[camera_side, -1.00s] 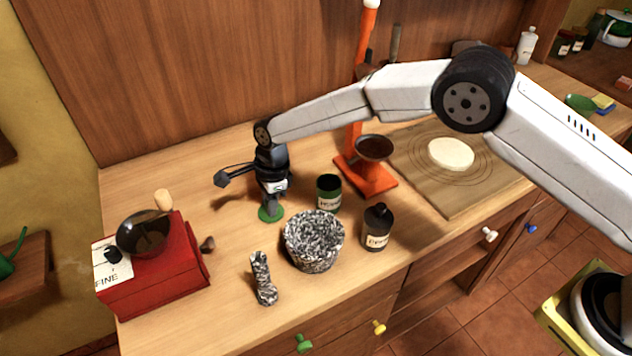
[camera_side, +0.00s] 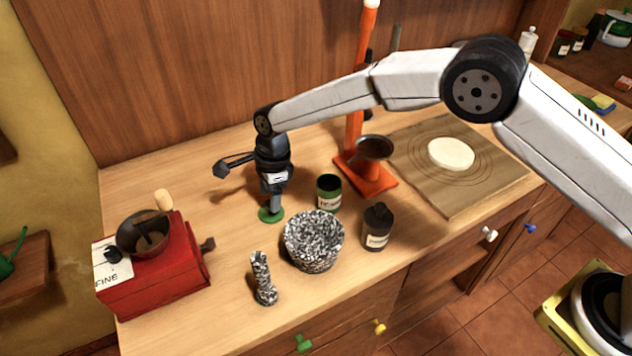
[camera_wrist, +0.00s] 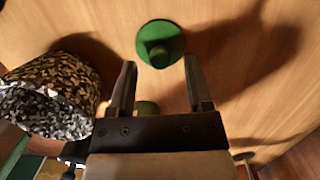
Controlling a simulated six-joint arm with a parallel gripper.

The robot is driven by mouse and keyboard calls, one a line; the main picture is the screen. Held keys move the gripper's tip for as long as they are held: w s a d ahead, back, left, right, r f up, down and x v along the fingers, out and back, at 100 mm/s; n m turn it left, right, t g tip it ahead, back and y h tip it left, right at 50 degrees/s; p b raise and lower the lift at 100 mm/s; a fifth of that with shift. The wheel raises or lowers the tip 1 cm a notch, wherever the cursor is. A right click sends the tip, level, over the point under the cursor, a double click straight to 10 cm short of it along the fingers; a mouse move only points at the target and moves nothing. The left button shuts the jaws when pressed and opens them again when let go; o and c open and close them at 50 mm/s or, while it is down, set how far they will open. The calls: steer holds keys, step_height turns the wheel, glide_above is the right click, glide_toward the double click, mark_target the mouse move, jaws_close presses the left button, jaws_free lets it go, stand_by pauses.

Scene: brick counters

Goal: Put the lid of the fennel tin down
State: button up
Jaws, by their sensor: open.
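The green lid (camera_side: 270,214) lies flat on the wooden counter, directly below my gripper (camera_side: 275,205). In the wrist view the lid (camera_wrist: 160,30) is a round green disc with a knob, just beyond and between my two fingertips (camera_wrist: 160,66). My fingers are spread apart, with nothing between them. A green tin (camera_side: 328,195) with a pale label stands upright and open to the right of the lid. Its label is too small to read surely.
A speckled mortar (camera_side: 313,248) and its pestle (camera_side: 263,278) stand in front of the lid. A dark bottle (camera_side: 376,230) is to their right. A red grinder (camera_side: 160,275) stands at left; an orange stand (camera_side: 370,182) is behind the tin. Counter left of the lid is clear.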

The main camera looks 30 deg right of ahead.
mark_target(282, 207)
step_height(282, 207, up, 10)
steer(key=d, duration=0.1)
steer(key=shift+d+f, duration=0.15)
steer(key=shift+d, duration=0.1)
stand_by(0.4)
steer(key=shift+d, duration=0.1)
steer(key=d+n, duration=0.1)
steer(key=d, duration=0.2)
steer(key=s+d+r+n, duration=0.1)
steer(key=d, duration=0.1)
steer(key=s+d+n, duration=0.1)
steer(key=d+n, duration=0.1)
steer(key=d, duration=0.1)
steer(key=shift+s+d+r+t, duration=0.15)
steer(key=shift+s+d+t, duration=0.05)
steer(key=shift+d+t, duration=0.2)
steer(key=s+d+f+n+t+h, duration=0.1)
steer(key=s+d+n, duration=1.3)
steer(key=s+d, duration=0.5)
steer(key=s, duration=0.3)
steer(key=shift+f+t+h, duration=0.35)
steer(key=shift+t+h, duration=0.05)
